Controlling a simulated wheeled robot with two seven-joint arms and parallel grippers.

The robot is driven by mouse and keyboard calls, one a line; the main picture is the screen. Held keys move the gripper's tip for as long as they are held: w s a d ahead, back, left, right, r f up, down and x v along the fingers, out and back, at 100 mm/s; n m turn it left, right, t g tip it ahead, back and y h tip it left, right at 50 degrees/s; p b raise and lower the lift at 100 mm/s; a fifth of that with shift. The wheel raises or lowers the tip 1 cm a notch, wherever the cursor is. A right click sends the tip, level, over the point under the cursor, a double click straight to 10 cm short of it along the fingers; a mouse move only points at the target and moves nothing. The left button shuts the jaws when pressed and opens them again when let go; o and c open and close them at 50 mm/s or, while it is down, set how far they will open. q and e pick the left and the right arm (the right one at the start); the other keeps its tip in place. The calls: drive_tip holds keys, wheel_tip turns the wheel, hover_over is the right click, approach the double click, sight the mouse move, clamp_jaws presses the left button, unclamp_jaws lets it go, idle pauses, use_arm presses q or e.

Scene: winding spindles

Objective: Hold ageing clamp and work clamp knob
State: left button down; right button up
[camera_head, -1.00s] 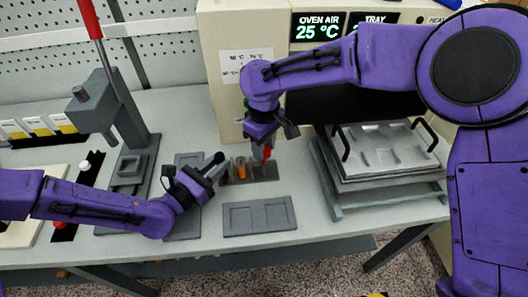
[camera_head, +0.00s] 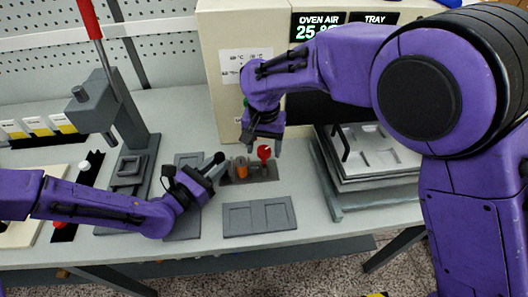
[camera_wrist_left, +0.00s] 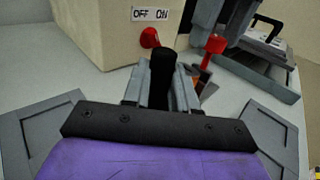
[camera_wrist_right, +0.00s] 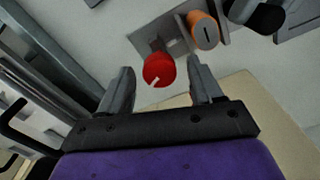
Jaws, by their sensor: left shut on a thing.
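The ageing clamp (camera_head: 262,175) is a low grey fixture on the bench in front of the oven. It has a red knob (camera_head: 264,152) with a pale mark and an orange cylinder (camera_head: 241,167). A black round-ended handle (camera_head: 218,158) is at its left. My left gripper (camera_head: 207,170) is shut on this black handle, which stands between the fingers in the left wrist view (camera_wrist_left: 162,75). My right gripper (camera_head: 262,141) is open above the red knob. In the right wrist view the knob (camera_wrist_right: 158,70) shows between the spread fingers, apart from both.
The beige oven (camera_head: 222,95) stands behind the clamp, with a red switch (camera_wrist_left: 149,38). A metal tray stack (camera_head: 385,155) is at the right. A grey two-pocket plate (camera_head: 258,217) lies in front. A grey press (camera_head: 130,125) with a red-handled lever stands at the left.

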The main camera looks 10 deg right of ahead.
idle(0.3)
drive_tip(key=n, duration=1.2)
drive_tip(key=shift+n, duration=0.3)
drive_tip(key=c, duration=1.2)
drive_tip(key=m, duration=1.2)
drive_tip(key=shift+m, duration=0.3)
drive_tip(key=o, duration=1.2)
